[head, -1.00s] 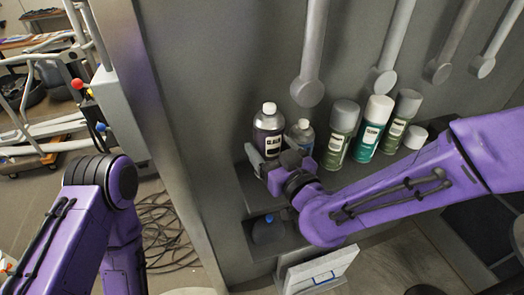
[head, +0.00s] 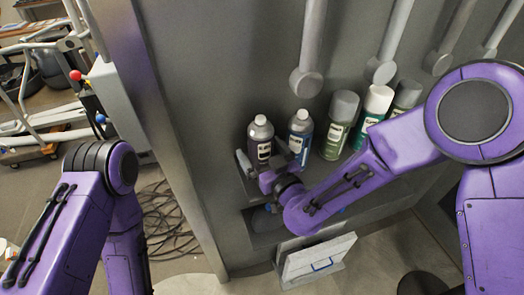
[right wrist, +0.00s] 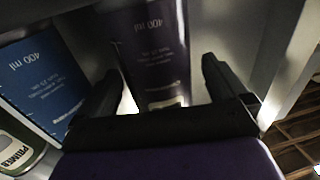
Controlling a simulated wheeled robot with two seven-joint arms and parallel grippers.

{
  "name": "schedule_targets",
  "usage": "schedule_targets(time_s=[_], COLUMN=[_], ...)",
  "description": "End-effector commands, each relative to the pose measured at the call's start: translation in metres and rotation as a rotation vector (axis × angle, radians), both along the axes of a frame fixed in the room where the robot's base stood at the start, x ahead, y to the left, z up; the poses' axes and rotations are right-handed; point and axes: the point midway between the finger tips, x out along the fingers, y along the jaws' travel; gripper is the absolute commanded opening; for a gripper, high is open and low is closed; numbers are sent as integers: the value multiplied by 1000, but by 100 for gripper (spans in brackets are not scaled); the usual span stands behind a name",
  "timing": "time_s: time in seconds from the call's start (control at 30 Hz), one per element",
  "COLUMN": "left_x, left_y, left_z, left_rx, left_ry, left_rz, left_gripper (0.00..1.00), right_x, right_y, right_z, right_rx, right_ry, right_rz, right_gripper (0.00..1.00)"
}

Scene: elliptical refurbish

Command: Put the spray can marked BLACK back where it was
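The dark spray can with a grey cap (head: 260,143) stands upright at the left end of the shelf (head: 246,187). Its small label is hard to read now; in the earlier head frame it looks like BLACK. My right gripper (head: 264,170) is low in front of this can, fingers spread to either side. In the right wrist view the can (right wrist: 158,45) is between the fingers, with a gap at the right finger, so the gripper looks open. The can's lower part is partly hidden in the head view. My left arm is at lower left; its gripper is out of view.
A blue can (head: 300,138) stands just right of the dark can. Further right are a green can (head: 336,138), a teal can (head: 373,108) and another dark green can (head: 406,93), partly behind my arm. Grey pipes hang above.

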Motion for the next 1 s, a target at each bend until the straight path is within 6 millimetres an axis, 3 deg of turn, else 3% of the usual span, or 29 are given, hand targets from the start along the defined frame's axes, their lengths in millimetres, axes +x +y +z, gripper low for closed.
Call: schedule_targets(time_s=[0.3,0.63,0.73,0.8,1.0], left_x=[0,0,0,0,0], left_y=[0,0,0,0,0], left_z=[2,-40,-27,-5,20], left_rx=[0,0,0,0,0], left_ry=[0,0,0,0,0], left_rz=[0,0,0,0,0], left_gripper=[0,0,0,0,0], right_x=[-2,-67,-88,-92,-104], right_y=[-1,-34,-45,-47,-53], right_z=[3,-2,4,11,8], right_rx=[0,1,-3,-7,-4], right_ry=[0,-2,2,3,2], right_rz=[0,0,2,0,0], right_gripper=[99,99,99,99,99])
